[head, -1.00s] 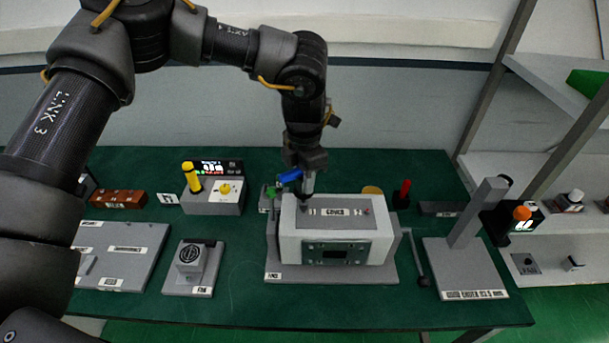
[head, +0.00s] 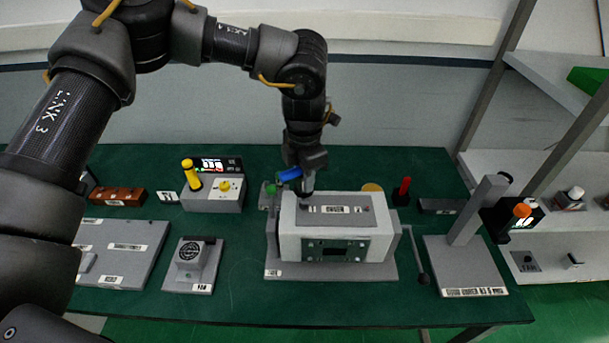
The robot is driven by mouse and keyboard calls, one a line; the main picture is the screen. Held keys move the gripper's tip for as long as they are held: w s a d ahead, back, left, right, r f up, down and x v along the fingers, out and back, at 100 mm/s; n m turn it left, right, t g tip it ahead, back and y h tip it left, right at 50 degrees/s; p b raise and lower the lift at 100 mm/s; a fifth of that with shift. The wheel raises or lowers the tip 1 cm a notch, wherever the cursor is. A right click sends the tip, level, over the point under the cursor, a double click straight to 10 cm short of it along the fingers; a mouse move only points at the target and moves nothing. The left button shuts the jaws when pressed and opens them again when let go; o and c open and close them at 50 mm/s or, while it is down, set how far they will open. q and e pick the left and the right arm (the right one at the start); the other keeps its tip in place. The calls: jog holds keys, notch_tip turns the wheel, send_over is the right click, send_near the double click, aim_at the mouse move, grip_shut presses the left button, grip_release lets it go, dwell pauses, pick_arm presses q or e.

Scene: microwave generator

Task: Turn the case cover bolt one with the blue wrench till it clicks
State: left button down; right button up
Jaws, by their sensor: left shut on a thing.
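My left gripper (head: 306,178) points down above the left part of the case and is shut on the blue wrench (head: 289,174). The wrench's blue handle sticks out to the left of the fingers, and its tip reaches down to the left end of the case cover. The case (head: 350,247) is a light grey block with a dark front panel, standing on a grey base plate. Its grey cover (head: 345,220) carries a small label. The bolt under the wrench tip is hidden, so I cannot tell how it sits. My right gripper is not in view.
A grey box with a yellow-handled tool (head: 190,178) and a lit display (head: 213,165) stands at the back left. A fan block (head: 191,262) stands left of the case. A grey post stand (head: 470,255) and a red-handled tool (head: 403,188) are at the right.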

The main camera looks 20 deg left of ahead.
pick_arm(q)
jog(key=shift+f+b, duration=0.3)
jog(key=shift+f, duration=0.2)
dwell(0.3)
jog(key=m, duration=0.2)
jog(key=shift+r+m+p, duration=0.1)
jog(key=shift+m+p, duration=0.2)
jog(key=shift+m, duration=1)
jog(key=m, duration=0.4)
jog(key=shift+m, duration=0.3)
jog(key=n, duration=0.4)
jog(key=shift+n, duration=0.4)
jog(key=shift+f, duration=0.2)
